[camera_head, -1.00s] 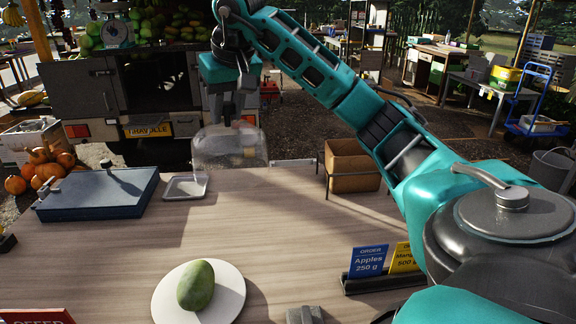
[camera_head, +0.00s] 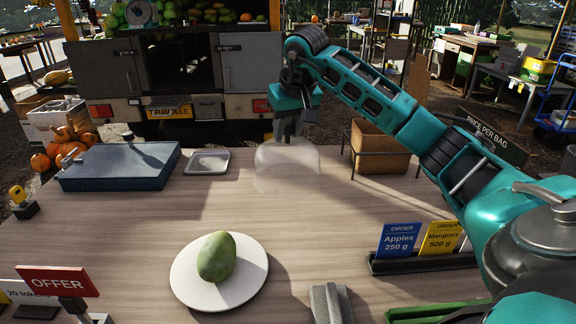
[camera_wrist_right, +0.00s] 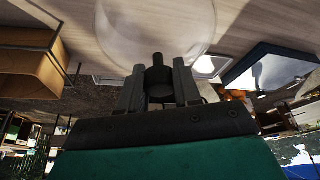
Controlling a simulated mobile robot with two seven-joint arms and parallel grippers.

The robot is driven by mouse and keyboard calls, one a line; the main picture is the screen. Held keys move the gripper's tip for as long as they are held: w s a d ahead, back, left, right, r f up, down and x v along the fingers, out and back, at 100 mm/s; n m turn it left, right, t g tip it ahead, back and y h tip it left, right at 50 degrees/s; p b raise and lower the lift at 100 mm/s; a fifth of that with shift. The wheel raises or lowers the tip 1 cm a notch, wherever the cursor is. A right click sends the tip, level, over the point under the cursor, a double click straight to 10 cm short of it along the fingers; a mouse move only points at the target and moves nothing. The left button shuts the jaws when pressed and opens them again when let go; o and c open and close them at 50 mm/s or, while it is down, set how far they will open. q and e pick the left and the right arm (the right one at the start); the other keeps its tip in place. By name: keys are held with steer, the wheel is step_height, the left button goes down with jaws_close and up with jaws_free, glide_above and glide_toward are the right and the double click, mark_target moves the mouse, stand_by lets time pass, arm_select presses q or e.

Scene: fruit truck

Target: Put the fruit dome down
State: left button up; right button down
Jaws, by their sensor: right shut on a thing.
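The fruit dome (camera_head: 287,168) is a clear, see-through cover near the far edge of the wooden table. My right gripper (camera_head: 289,132) is above it, shut on its top knob. In the right wrist view the dome (camera_wrist_right: 155,30) spreads out beyond the fingers, and the gripper (camera_wrist_right: 159,75) pinches the dark knob. The dome looks upright; I cannot tell whether its rim touches the table. A green mango (camera_head: 216,257) lies on a round white plate (camera_head: 252,277) at the front, uncovered. My left gripper is not in view.
A small metal tray (camera_head: 207,163) and a blue-grey scale (camera_head: 118,167) stand left of the dome. A brown bin in a rack (camera_head: 380,150) stands to its right. Order cards (camera_head: 398,240) are at the right, an OFFER sign (camera_head: 58,281) front left. The middle of the table (camera_head: 330,215) is clear.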

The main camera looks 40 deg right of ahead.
step_height(320, 180, down, 4)
steer(key=shift+f, duration=0.1)
arm_select(q)
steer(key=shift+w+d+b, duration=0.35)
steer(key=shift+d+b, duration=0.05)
steer(key=shift+b, duration=0.1)
arm_select(e)
steer(key=shift+f, duration=1.65)
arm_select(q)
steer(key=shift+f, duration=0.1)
arm_select(e)
steer(key=c, duration=0.8)
jaws_free()
steer(key=shift+f, duration=0.15)
step_height(320, 180, up, 11)
steer(key=p, duration=0.2)
glide_above(289, 140)
steer(key=s+a, duration=0.1)
steer(key=s, duration=0.2)
steer(key=shift+s+a+f, duration=0.1)
steer(key=shift+s+f, duration=0.1)
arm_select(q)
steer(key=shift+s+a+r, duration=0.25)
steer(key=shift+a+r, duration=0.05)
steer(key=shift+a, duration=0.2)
arm_select(e)
steer(key=shift+s+r, duration=0.2)
steer(key=shift+r, duration=0.2)
